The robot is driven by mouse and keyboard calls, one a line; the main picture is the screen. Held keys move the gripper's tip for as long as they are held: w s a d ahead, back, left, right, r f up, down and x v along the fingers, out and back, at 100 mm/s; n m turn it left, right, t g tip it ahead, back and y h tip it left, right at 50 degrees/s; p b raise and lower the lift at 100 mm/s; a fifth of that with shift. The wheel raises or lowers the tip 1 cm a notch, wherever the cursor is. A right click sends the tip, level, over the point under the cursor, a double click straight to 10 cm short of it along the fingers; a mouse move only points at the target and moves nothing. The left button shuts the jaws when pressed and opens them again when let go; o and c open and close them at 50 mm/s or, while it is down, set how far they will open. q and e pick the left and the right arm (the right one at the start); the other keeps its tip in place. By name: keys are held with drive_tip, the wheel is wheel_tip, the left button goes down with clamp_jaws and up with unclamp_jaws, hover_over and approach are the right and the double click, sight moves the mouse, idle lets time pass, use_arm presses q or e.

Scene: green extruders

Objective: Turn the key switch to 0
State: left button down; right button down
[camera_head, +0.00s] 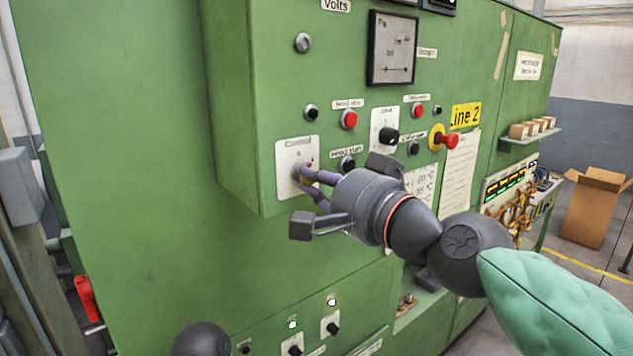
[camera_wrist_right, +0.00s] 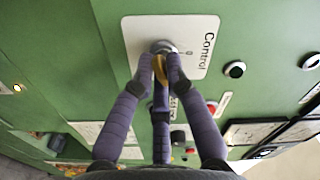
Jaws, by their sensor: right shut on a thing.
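The key switch sits on a white plate marked "Control" (camera_head: 297,152) on the green cabinet front. The plate also shows in the right wrist view (camera_wrist_right: 196,40), with a small 0 beside the round metal lock (camera_wrist_right: 163,46). A yellowish key (camera_wrist_right: 160,68) stands in the lock, between my fingers. My right gripper (camera_head: 304,178) reaches in from the right, its purple fingers closed around the key; it also shows in the right wrist view (camera_wrist_right: 162,74). The fingers hide most of the key, and I cannot read its exact angle.
Close to the right are a red button (camera_head: 348,119), a black selector knob (camera_head: 388,137) and a red emergency stop (camera_head: 447,140) on yellow. A gauge (camera_head: 391,48) is above. A cardboard box (camera_head: 594,207) stands on the floor at the far right.

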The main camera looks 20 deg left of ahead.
drive_tip(key=n+b, duration=0.2)
drive_tip(key=n, duration=0.1)
drive_tip(key=shift+f, duration=0.2)
drive_tip(key=n+b, duration=0.3)
drive_tip(key=shift+w+n+b, duration=0.1)
drive_tip(key=shift+n+b, duration=1.1)
drive_tip(key=shift+n, duration=0.3)
drive_tip(key=shift+r+n+b, duration=0.15)
drive_tip(key=shift+n+b, duration=0.55)
drive_tip(key=shift+n, duration=0.6)
drive_tip(key=shift+r, duration=0.1)
drive_tip(key=c, duration=1.2)
unclamp_jaws()
drive_tip(key=shift+c, duration=0.2)
drive_tip(key=shift+d, duration=0.15)
